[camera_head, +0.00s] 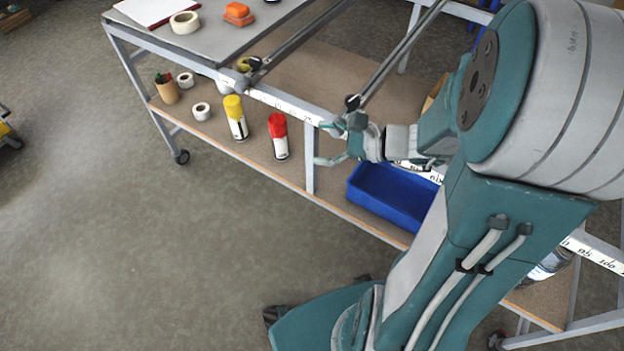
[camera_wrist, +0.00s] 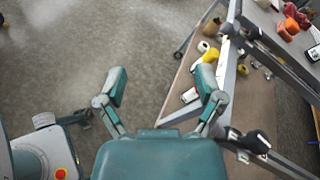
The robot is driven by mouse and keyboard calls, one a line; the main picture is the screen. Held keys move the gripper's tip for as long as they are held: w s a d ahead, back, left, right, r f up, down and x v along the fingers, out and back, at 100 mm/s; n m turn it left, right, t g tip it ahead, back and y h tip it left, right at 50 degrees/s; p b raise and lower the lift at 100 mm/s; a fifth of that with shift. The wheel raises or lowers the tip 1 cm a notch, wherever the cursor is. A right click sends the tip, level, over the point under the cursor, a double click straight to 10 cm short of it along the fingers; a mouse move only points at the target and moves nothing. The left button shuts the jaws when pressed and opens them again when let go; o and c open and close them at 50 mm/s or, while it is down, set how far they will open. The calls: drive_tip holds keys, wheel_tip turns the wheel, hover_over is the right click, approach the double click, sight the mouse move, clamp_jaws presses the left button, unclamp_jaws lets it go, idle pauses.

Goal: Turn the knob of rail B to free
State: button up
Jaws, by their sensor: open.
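Two dark rails cross the workbench, each with a dark knob at its front end. The left rail (camera_head: 300,35) has its knob (camera_head: 254,64) at the bench's front edge; the right rail (camera_head: 402,52) has its knob (camera_head: 352,102) close to my gripper. I cannot read which rail is B, nor the knobs' settings. In the wrist view one knob (camera_wrist: 248,28) is at upper right and the nearer one (camera_wrist: 254,143) at lower right. My gripper (camera_head: 332,146) is open and empty, in front of the bench edge; its fingers (camera_wrist: 162,84) are spread over floor, apart from both knobs.
A white scale strip (camera_head: 285,104) runs along the bench front. The lower shelf holds a yellow spray can (camera_head: 236,118), a red spray can (camera_head: 278,136), tape rolls (camera_head: 201,111) and a blue bin (camera_head: 390,196).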

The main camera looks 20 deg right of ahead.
drive_tip(key=s+a+r+n+g+h, duration=0.1)
drive_tip(key=s+a+n+g+h, duration=0.4)
drive_tip(key=s+n, duration=0.4)
drive_tip(key=n+g, duration=0.1)
drive_tip(key=n, duration=0.1)
drive_tip(key=shift+a+r+n, duration=0.2)
drive_tip(key=shift+a+n, duration=0.05)
drive_tip(key=shift+n, duration=0.05)
